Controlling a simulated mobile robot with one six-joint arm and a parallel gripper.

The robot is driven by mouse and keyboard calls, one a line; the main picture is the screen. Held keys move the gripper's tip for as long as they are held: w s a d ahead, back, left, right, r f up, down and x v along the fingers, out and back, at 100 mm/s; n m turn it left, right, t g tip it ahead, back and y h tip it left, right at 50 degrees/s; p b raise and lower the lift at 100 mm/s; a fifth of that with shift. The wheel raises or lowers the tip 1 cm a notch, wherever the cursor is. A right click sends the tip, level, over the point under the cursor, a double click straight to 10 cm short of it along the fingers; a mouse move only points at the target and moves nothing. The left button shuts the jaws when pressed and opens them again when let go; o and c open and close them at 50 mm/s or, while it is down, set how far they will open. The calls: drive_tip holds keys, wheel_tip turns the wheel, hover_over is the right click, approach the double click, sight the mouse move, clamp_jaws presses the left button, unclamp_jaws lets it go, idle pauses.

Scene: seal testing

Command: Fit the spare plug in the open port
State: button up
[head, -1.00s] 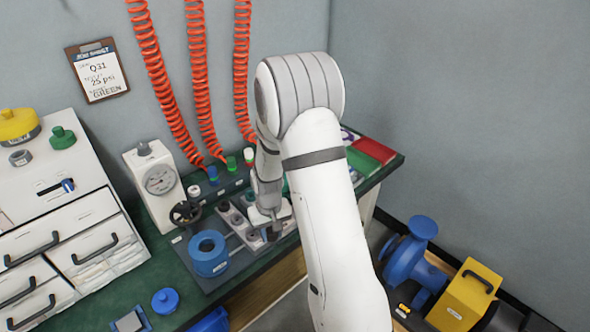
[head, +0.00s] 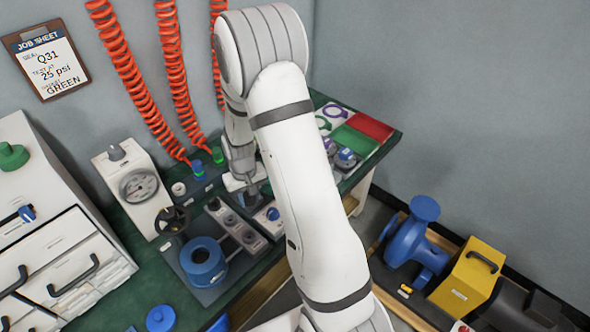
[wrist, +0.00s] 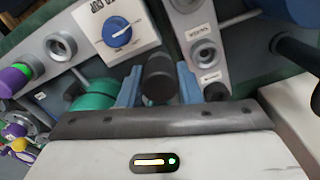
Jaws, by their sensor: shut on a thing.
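My gripper (wrist: 158,82) has blue fingertips and is shut on a dark cylindrical plug (wrist: 158,70), seen nearly end-on in the wrist view. In the head view my gripper (head: 247,192) is behind the grey port block (head: 236,226), and the plug cannot be made out there. In the wrist view a round socket with a dark centre (wrist: 205,54) lies to the right of the plug, apart from it. Another such socket (wrist: 60,46) is at the upper left. I cannot tell which one is the open port.
A white box with a blue knob (wrist: 122,30) lies close beyond the plug. A teal cylinder (wrist: 96,94) is beside the left finger. The gauge box (head: 137,190), handwheel (head: 173,220) and blue ring (head: 203,262) stand left of the block. Orange coiled hoses (head: 168,60) hang behind.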

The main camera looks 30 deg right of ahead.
drive_tip(key=shift+d, duration=0.4)
drive_tip(key=s+d+r+m+b, duration=0.1)
drive_tip(key=d+r+m+b, duration=0.15)
drive_tip(key=d, duration=0.45)
drive_tip(key=s+d+r+m+b, duration=0.1)
drive_tip(key=d+r+m, duration=0.2)
drive_tip(key=d, duration=0.4)
drive_tip(key=shift+f+b, duration=1.95)
drive_tip(key=shift+f, duration=1)
drive_tip(key=shift+w+f+b, duration=0.15)
drive_tip(key=shift+f+b, duration=0.8)
drive_tip(key=shift+f, duration=0.5)
drive_tip(key=o, duration=1.1)
wheel_tip(320, 180, up, 8)
drive_tip(key=p, duration=0.1)
